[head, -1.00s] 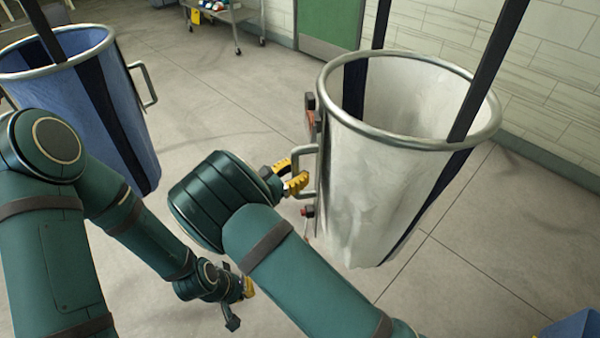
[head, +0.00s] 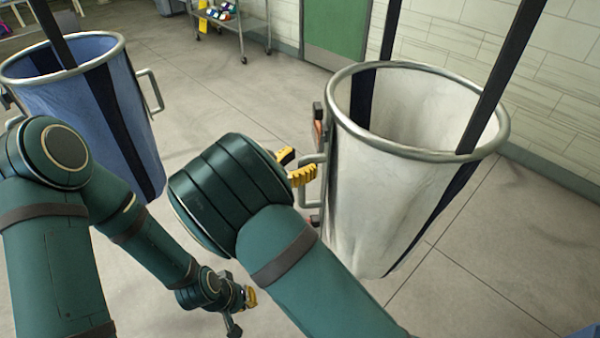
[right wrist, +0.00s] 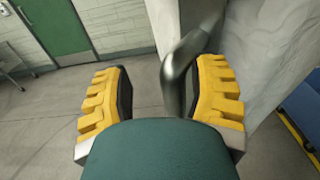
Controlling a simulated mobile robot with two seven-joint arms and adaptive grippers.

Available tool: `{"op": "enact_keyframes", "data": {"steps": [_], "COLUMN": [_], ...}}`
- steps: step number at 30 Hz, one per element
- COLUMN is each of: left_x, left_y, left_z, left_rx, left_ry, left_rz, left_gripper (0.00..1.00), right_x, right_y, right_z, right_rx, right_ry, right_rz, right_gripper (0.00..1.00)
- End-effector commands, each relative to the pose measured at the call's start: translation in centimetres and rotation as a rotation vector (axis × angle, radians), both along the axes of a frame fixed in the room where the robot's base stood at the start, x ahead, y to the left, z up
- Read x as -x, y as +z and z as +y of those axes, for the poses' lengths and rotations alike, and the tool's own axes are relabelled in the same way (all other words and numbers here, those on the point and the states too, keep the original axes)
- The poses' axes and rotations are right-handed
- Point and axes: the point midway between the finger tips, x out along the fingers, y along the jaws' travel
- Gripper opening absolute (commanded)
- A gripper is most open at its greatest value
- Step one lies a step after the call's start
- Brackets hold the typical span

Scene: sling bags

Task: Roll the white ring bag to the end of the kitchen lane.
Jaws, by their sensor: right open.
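The white ring bag (head: 375,205) hangs upright from a round metal rim on dark straps, right of centre in the head view. A metal loop handle (head: 305,180) is on its left side. My right gripper (head: 297,165) is at this handle with yellow fingers apart. In the right wrist view the handle (right wrist: 176,85) lies between the two open fingers (right wrist: 163,95), nearer the right one. The fingers are not closed on it. My left gripper (head: 240,305) hangs low near the floor, away from the bag; its jaws are too small to read.
A blue ring bag (head: 135,135) hangs at the left with its own side handle. A metal cart (head: 232,22) and a green door (head: 335,30) are at the back. A tiled wall (head: 560,95) runs along the right. Grey floor between the bags is open.

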Motion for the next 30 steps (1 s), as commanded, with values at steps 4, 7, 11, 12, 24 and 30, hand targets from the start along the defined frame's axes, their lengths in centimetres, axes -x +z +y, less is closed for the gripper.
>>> {"op": "enact_keyframes", "data": {"steps": [4, 7, 11, 12, 24, 30], "left_x": [0.0, 0.0, 0.0, 0.0, 0.0, 0.0], "left_y": [0.1, 0.1, 0.1, 0.1, 0.3, 0.6], "left_z": [0.0, 0.0, 0.0, 0.0, 0.0, 0.0], "left_rx": [0.000, 0.000, 0.000, 0.000, 0.000, 0.000], "left_ry": [0.000, 0.000, 0.000, 0.000, 0.000, 0.000], "left_rz": [0.000, 0.000, 0.000, 0.000, 0.000, 0.000], "left_gripper": [0.00, 0.00, 0.00, 0.00, 0.00, 0.00], "right_x": [-0.3, -0.3, -0.3, -0.3, 0.4, 1.2], "right_y": [2.7, 3.2, 3.2, 3.2, 3.3, 3.3], "right_z": [0.0, 0.0, 0.0, 0.0, 1.0, 2.0], "right_rx": [0.008, 0.009, 0.009, 0.009, 0.010, 0.010], "right_ry": [0.001, 0.001, 0.001, 0.001, 0.003, 0.002], "right_rz": [-0.019, -0.019, -0.018, -0.017, -0.019, -0.019], "right_gripper": [0.52, 0.52, 0.52, 0.52, 0.52, 0.52]}}
